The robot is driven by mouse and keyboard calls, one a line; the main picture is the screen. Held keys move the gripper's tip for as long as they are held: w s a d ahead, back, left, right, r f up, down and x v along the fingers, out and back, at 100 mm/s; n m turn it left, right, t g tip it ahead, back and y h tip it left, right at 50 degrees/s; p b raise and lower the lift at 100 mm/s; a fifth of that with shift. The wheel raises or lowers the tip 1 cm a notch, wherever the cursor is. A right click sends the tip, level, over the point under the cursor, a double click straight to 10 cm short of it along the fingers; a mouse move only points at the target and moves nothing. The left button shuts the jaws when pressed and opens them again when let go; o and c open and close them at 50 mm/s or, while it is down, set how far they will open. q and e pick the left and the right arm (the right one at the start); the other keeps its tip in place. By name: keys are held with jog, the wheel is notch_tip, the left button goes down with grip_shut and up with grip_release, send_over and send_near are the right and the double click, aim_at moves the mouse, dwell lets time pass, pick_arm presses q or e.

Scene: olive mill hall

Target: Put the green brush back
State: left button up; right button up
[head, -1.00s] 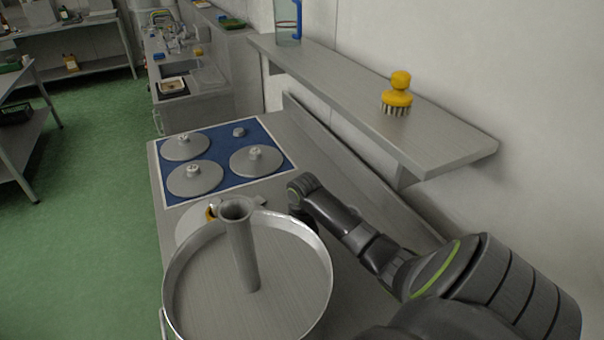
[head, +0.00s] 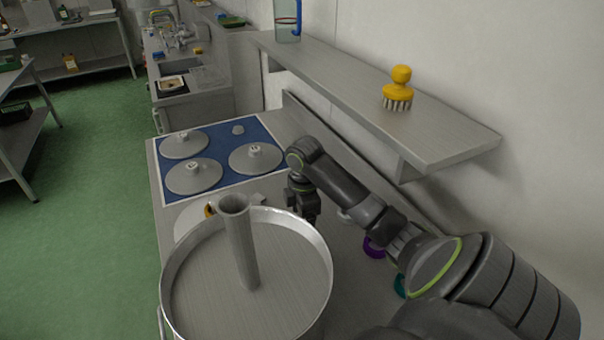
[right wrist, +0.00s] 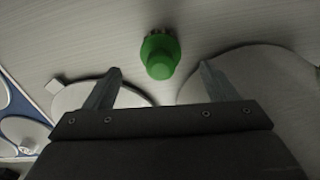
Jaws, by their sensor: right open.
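The green brush (right wrist: 160,56) shows in the right wrist view, with its rounded green knob towards the camera and some bristles visible at its far edge. It stands on a pale grey surface. My right gripper (right wrist: 160,78) is open, with one finger on each side of the view and the brush beyond and between the fingertips; nothing is held. In the head view my right gripper (head: 304,208) points down over the bench behind the round pan, and I cannot make out the green brush there. My left gripper is not in view.
A yellow brush (head: 398,92) stands on the wall shelf (head: 440,142). A large metal pan with a central tube (head: 240,245) fills the near bench. A blue panel with round lids (head: 220,150) lies beyond. Purple (head: 374,248) and teal (head: 400,286) items are partly hidden by my arm.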

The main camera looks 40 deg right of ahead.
jog(key=shift+r+p, duration=0.55)
jog(key=shift+r, duration=1.3)
jog(key=shift+s+f, duration=0.1)
